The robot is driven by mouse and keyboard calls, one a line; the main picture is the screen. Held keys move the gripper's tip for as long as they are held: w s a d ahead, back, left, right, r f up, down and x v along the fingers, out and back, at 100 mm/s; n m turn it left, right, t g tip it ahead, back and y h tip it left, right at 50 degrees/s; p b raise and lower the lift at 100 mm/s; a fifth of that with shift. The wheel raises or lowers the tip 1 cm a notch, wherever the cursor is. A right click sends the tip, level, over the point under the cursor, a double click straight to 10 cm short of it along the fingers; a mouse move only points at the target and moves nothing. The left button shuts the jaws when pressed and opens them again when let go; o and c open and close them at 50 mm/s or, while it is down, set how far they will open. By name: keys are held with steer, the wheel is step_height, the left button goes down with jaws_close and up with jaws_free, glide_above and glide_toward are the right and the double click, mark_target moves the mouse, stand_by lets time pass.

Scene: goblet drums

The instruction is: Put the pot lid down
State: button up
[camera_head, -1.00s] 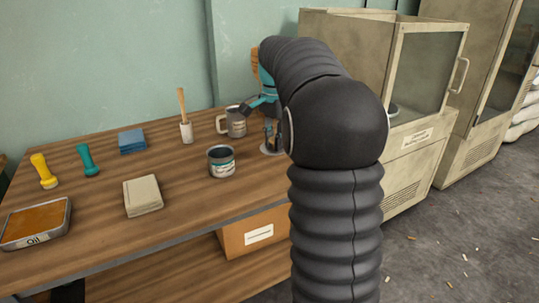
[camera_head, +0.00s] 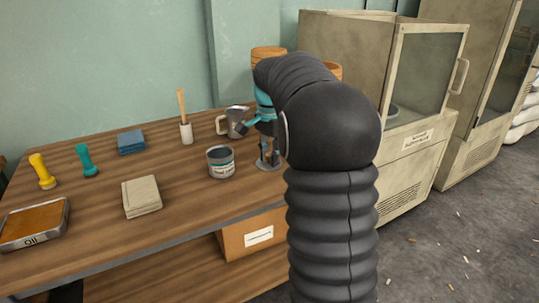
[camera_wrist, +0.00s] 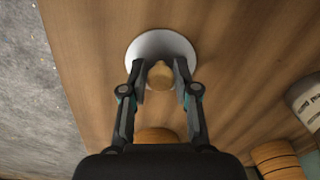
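The pot lid is a pale round disc with a wooden knob. In the wrist view the lid (camera_wrist: 150,45) is below my gripper (camera_wrist: 160,78), whose two fingers are closed in on either side of the knob (camera_wrist: 160,76). In the head view the lid (camera_head: 268,165) shows as a thin grey disc under my gripper (camera_head: 268,157), at the right end of the wooden table (camera_head: 110,225). I cannot tell whether its underside touches the tabletop. My arm hides part of that table end.
A grey tin (camera_head: 221,162) stands just left of the lid. Wooden drums (camera_head: 268,55) stand behind.

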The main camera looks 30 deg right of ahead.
steer(key=shift+o, duration=0.7)
step_height(320, 180, up, 12)
steer(key=p, duration=0.2)
steer(key=shift+r, duration=0.2)
steer(key=s+a+f+n+t, duration=0.2)
steer(key=s+a+n, duration=0.4)
steer(key=s, duration=0.4)
steer(key=s+a+f+n+t, duration=0.25)
steer(key=s+a+n, duration=0.25)
steer(key=s+a, duration=0.45)
steer(key=s+a+f+n+t, duration=0.1)
steer(key=s+f+n, duration=0.2)
steer(key=s+f, duration=0.4)
steer(key=shift+s+a+f+n, duration=0.2)
steer(key=shift+s+n, duration=0.1)
steer(key=shift+s, duration=0.55)
